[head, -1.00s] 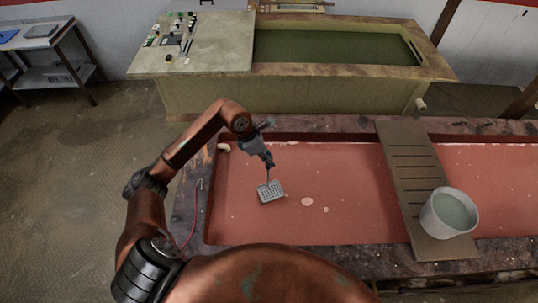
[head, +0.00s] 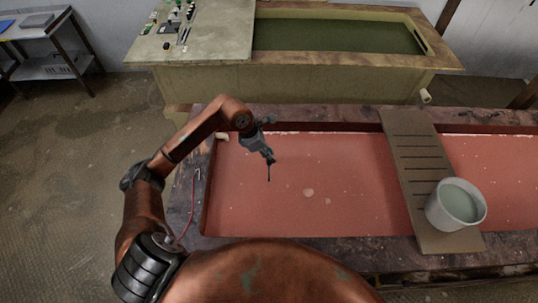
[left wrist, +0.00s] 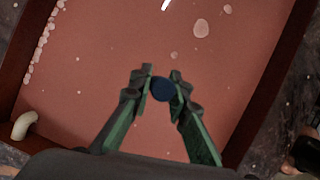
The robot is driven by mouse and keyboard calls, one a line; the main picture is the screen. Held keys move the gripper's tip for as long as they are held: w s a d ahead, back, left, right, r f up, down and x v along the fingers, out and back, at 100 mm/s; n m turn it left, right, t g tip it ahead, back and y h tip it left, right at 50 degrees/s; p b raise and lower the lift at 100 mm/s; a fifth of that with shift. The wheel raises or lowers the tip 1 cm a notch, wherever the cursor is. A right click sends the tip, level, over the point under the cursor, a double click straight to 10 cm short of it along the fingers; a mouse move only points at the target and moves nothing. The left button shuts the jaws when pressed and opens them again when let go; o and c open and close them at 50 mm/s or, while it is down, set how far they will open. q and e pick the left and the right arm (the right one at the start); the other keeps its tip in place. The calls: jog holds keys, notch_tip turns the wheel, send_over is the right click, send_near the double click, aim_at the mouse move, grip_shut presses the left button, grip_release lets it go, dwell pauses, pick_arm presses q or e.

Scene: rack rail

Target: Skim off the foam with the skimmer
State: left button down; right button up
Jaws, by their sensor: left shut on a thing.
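My left gripper (head: 270,157) is shut on the skimmer's handle (head: 268,173) above the left part of a vat (head: 330,155) of pink-red liquid. The handle points down, and its round dark blue end shows between the fingers in the left wrist view (left wrist: 162,88). The skimmer's perforated head is hidden, apparently under the liquid. A pale foam patch (head: 308,192) floats to the right of the handle, with a smaller one near it. In the left wrist view, foam patches (left wrist: 200,28) float beyond the fingers, and foam (left wrist: 43,50) lines the vat's left wall. My right gripper is out of view.
A slotted board (head: 405,150) lies across the vat, bearing a pale bucket (head: 455,207) at its near end. A pale pipe end (head: 222,137) sits at the vat's far left corner. Another vat with green liquid (head: 335,38) stands behind.

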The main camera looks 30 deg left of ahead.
pick_arm(q)
jog(key=w+d+b, duration=0.2)
jog(key=w+d, duration=0.2)
jog(key=d, duration=1.2)
dwell(0.6)
jog(key=d+b, duration=0.1)
jog(key=d, duration=0.7)
jog(key=shift+d, duration=0.35)
jog(key=shift+r, duration=0.1)
